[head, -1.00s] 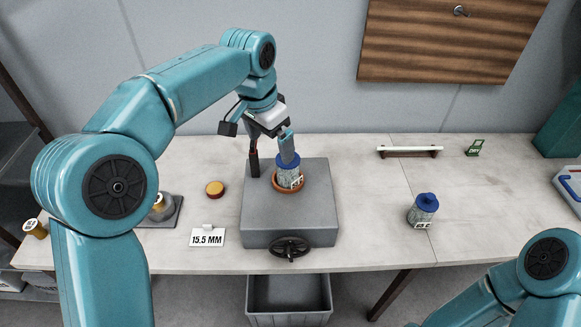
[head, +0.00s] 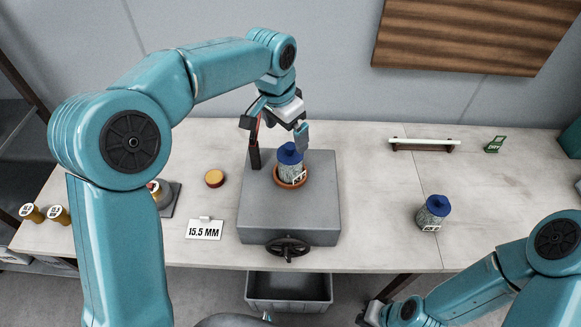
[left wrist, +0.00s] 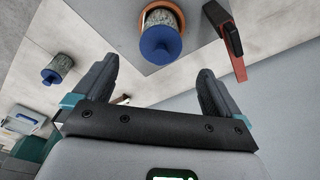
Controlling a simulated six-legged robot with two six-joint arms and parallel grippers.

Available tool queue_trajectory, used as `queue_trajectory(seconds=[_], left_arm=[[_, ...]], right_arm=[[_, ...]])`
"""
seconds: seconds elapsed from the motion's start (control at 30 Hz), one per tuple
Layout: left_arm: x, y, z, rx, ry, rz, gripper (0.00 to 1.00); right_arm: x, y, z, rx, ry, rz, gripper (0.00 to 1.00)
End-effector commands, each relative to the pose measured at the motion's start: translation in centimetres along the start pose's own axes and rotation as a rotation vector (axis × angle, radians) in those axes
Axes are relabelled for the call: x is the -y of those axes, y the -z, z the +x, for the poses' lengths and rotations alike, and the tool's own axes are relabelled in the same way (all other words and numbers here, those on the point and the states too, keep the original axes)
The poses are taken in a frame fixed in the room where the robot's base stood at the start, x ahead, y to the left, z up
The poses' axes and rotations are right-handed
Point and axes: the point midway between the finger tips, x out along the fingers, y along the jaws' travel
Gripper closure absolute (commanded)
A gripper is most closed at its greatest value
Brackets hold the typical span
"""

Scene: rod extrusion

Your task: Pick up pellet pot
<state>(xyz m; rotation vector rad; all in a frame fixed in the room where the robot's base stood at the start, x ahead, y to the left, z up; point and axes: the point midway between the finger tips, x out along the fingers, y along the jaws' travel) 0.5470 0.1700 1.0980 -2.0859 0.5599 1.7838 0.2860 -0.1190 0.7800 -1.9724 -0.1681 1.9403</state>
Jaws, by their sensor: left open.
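A pellet pot (head: 291,167) with a blue lid and a speckled grey body stands upright in an orange-brown ring on the grey machine block. It also shows in the left wrist view (left wrist: 161,38), at the top beyond the fingers. A second, similar blue-lidded pot (head: 433,213) stands on the table to the right; it shows at left in the wrist view (left wrist: 57,69). My left gripper (head: 300,134) is open and empty, just behind and above the first pot; no contact shows. My right gripper (head: 373,313) is low at the bottom edge, its jaws unclear.
The grey block (head: 262,215) has a handwheel (head: 288,249) in front and a dark post (head: 254,154) at its back left. A rod on a rack (head: 425,145) lies back right.

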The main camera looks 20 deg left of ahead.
Motion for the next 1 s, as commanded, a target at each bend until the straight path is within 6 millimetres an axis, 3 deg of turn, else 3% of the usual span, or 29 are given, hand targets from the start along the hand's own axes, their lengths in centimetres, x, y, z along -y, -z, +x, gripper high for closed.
queue_trajectory(seconds=[0.13,0.43,0.7,0.97,1.0], left_arm=[[-0.1,-0.1,3.1,0.005,-0.001,-0.001,0.02],[-0.1,0.0,5.9,0.005,-0.002,0.000,0.02],[0.1,-0.1,9.9,0.003,-0.001,-0.001,0.02],[0.1,-0.1,10.2,0.000,0.000,0.000,0.02],[0.1,-0.1,10.2,0.000,0.000,0.000,0.15]], right_arm=[[0.2,0.0,-0.4,-0.001,0.000,-0.001,1.00],[0.4,0.0,-1.1,-0.001,0.000,0.000,1.00],[0.8,0.0,-2.2,-0.001,0.000,0.000,1.00],[0.8,0.0,-2.1,-0.001,0.000,0.000,1.00],[0.8,0.0,-2.1,-0.001,0.000,0.000,1.00]])
